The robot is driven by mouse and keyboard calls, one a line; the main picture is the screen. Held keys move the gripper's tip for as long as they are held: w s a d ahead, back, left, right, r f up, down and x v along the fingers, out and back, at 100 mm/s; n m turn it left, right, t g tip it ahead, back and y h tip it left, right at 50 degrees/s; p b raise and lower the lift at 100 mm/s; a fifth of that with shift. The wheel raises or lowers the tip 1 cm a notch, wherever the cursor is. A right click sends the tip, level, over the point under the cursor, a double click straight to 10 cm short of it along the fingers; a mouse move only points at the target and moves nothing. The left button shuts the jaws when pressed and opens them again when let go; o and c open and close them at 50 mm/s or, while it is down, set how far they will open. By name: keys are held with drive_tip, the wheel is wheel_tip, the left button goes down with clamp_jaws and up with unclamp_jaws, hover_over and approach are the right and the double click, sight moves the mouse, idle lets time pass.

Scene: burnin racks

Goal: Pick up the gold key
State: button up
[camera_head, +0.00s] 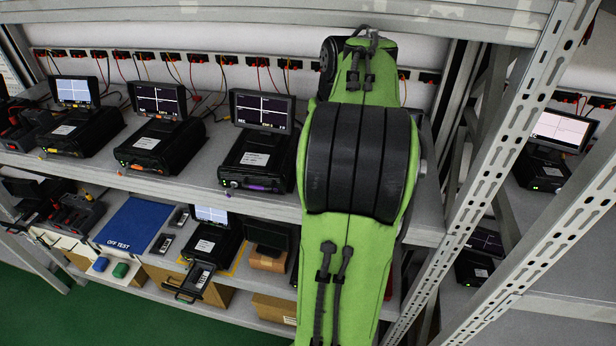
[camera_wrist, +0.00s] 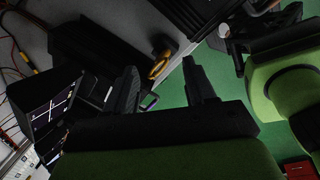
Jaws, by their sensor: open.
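A small gold piece, which looks like the gold key (camera_wrist: 159,68), shows in the wrist view at the edge of a black box-shaped device (camera_wrist: 100,50). It appears between the fingertips of my gripper (camera_wrist: 160,64), beyond them; I cannot tell the exact gap. The fingers are apart, with nothing held between them. In the head view my green arm covers the right part of the shelves, and neither my gripper nor the gold key can be made out there.
Black test units with lit screens (camera_head: 158,100) stand in a row on the upper shelf. The lower shelf holds a blue mat (camera_head: 133,223) and more units. A slotted metal post (camera_head: 490,170) rises right of my arm. Green floor (camera_head: 120,310) is clear in front.

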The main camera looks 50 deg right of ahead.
drive_tip(key=x, duration=0.2)
drive_tip(key=b+x, duration=0.1)
drive_tip(key=x, duration=0.1)
drive_tip(key=a+b+x, duration=0.1)
drive_tip(key=x, duration=0.1)
drive_tip(key=shift+w+a+f, duration=0.1)
drive_tip(key=shift+w+f, duration=0.2)
drive_tip(key=shift+f, duration=0.3)
drive_tip(key=shift+r, duration=0.1)
drive_tip(key=shift+c, duration=1.3)
clamp_jaws()
